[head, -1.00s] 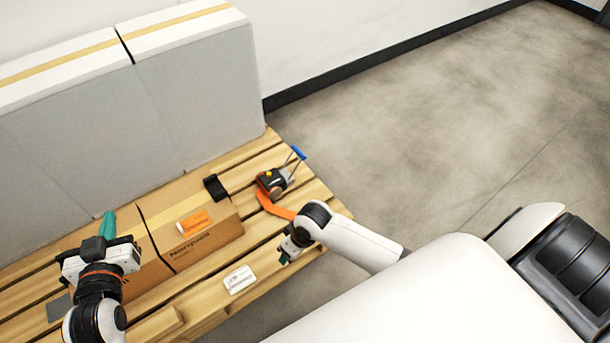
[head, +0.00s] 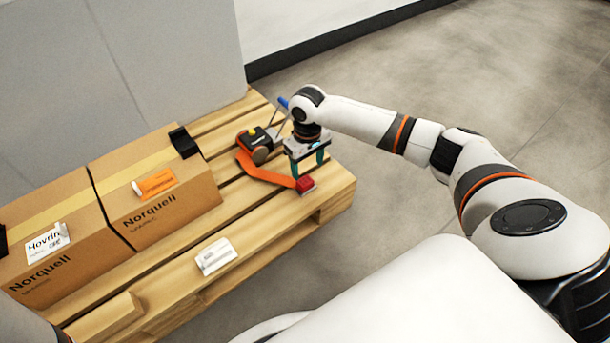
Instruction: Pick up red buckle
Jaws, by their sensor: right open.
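The red buckle (head: 306,184) lies on the pallet near its right front corner, at the end of an orange strap (head: 262,173). The strap runs from a dark tool with a yellow button (head: 257,142). My right gripper (head: 307,168) points down just behind and above the buckle. Its teal fingers are apart with nothing seen between them. Whether a finger touches the buckle or strap cannot be told. My left gripper is not in view; only part of my left arm shows at the bottom left.
Two cardboard boxes (head: 160,217) stand on the wooden pallet (head: 210,265) at the left, with a black clip (head: 184,142) on one. A white label (head: 216,257) is at the pallet's front. A blue-ended rod (head: 283,103) rises behind the tool. A grey padded wall stands behind.

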